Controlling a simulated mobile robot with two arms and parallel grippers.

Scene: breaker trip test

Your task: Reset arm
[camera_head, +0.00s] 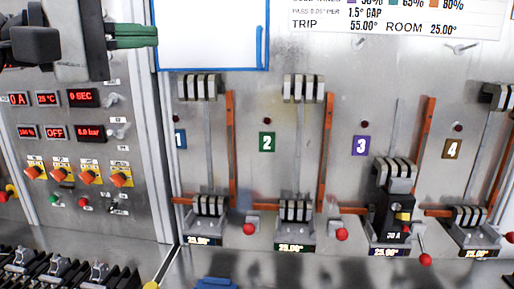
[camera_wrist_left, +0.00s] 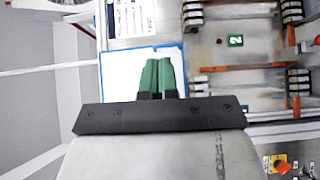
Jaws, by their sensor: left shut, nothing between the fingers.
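My left gripper (camera_head: 150,36) is at the upper left of the head view, in front of the panel's blue-edged white board. Its green fingers are shut and empty; they also show together in the left wrist view (camera_wrist_left: 157,66). My right gripper is not in view. A black breaker marked 30 A (camera_head: 390,215), with a yellow part on its front, sits in the clips at station 3. Stations 1, 2 and 4 show bare clips. Red-ball levers stand by the stations, one (camera_head: 249,229) between 1 and 2 and one (camera_head: 425,259) beside the breaker. My left gripper is well apart from them.
The control panel (camera_head: 60,150) on the left has red displays reading 0 A, 25 °C, 0 SEC and OFF, with several orange knobs below. Several black breakers (camera_head: 60,270) lie in a row at lower left. The white board (camera_head: 212,35) hangs above stations 1 and 2.

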